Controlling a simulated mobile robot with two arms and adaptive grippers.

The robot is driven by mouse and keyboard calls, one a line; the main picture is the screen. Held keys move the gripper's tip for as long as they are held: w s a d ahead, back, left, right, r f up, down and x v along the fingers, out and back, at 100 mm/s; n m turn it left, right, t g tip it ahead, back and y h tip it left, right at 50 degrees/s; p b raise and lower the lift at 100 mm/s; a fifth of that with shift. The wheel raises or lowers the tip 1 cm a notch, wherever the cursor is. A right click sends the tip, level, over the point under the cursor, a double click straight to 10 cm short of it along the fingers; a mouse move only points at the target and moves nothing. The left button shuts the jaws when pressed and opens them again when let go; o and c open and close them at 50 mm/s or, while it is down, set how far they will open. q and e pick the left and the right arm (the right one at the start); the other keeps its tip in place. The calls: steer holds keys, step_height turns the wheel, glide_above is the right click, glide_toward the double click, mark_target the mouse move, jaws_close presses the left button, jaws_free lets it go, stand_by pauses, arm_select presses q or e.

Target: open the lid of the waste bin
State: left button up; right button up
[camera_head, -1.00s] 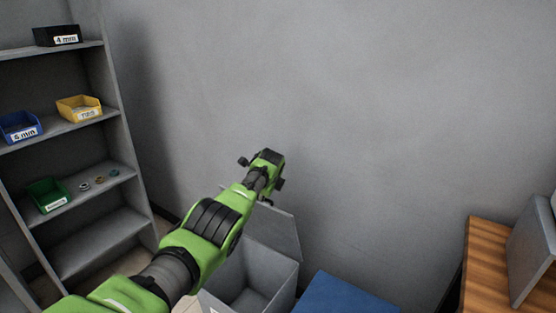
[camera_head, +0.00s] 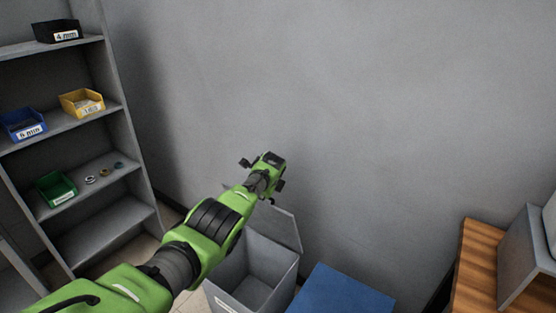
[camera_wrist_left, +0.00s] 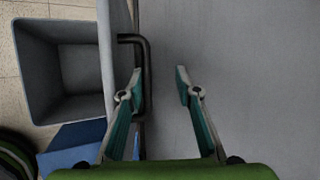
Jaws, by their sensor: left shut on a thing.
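The grey waste bin (camera_head: 262,280) stands on the floor at the lower middle of the head view, its inside visible. Its grey lid (camera_head: 284,226) is raised, upright or tilted against the wall side. In the left wrist view the open bin (camera_wrist_left: 65,62) is at the left and the lid (camera_wrist_left: 110,60) shows nearly edge-on. A dark bar handle (camera_wrist_left: 146,62) sticks out from the lid. My right gripper is not in view.
A blue box (camera_head: 342,292) stands right of the bin. A grey shelf (camera_head: 128,130) with small coloured bins is at the left. A wooden table (camera_head: 474,268) is at the right. The grey wall (camera_head: 350,120) lies close behind the lid.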

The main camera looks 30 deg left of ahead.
arm_select(q)
steer(key=d+r+p, duration=0.2)
steer(key=r+p, duration=0.4)
steer(key=r, duration=0.1)
steer(key=d+r+t+p, duration=0.1)
steer(key=d+r+p, duration=0.2)
steer(key=r+p, duration=0.2)
step_height(320, 180, up, 2)
steer(key=shift+w+d+r+p, duration=0.1)
steer(key=shift+w+d+p, duration=0.15)
steer(key=shift+p, duration=0.15)
stand_by(0.4)
